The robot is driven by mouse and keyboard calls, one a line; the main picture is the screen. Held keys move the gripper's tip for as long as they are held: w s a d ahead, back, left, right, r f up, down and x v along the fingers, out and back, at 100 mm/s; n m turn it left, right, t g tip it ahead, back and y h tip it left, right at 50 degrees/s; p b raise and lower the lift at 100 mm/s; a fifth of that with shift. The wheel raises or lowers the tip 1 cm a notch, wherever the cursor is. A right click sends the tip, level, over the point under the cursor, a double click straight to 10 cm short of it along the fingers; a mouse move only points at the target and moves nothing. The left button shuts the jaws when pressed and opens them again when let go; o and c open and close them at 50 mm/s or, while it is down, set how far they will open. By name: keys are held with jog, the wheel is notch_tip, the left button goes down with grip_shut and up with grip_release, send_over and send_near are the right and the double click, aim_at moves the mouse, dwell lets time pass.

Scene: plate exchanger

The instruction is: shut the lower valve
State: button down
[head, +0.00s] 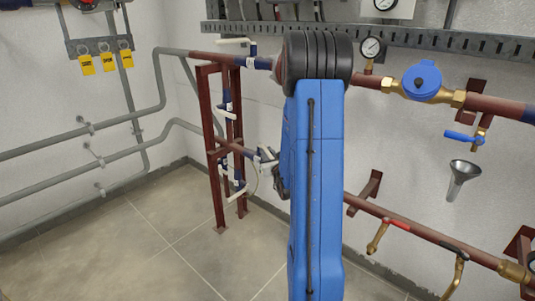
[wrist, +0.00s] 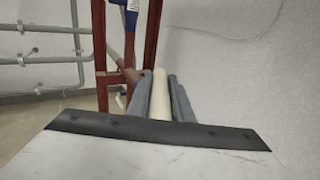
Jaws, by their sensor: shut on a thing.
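My gripper (wrist: 161,84) shows in the wrist view with its two grey fingers on either side of a cream valve handle (wrist: 160,96). The fingers are shut on this handle, which runs away from the camera towards a red-brown pipe (wrist: 127,74) on the red frame. In the head view my gripper (head: 277,172) is at the lower pipe, just right of the red frame, partly hidden by my blue arm. A white handle part (head: 266,154) shows there beside the fingers. The valve body is mostly hidden, so its exact angle is hard to tell.
The red frame (head: 216,150) carries several other white-handled valves, close to my gripper. Grey pipes (head: 85,125) run along the left wall. A blue meter (head: 422,81), a gauge (head: 371,47) and a funnel (head: 462,175) are at the right. The tiled floor (head: 150,240) is clear.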

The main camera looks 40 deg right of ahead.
aim_at(267, 151)
jog(key=c, duration=1.6)
grip_release()
jog(key=shift+r, duration=0.15)
notch_tip(267, 151, up, 10)
jog(key=shift+f, duration=0.1)
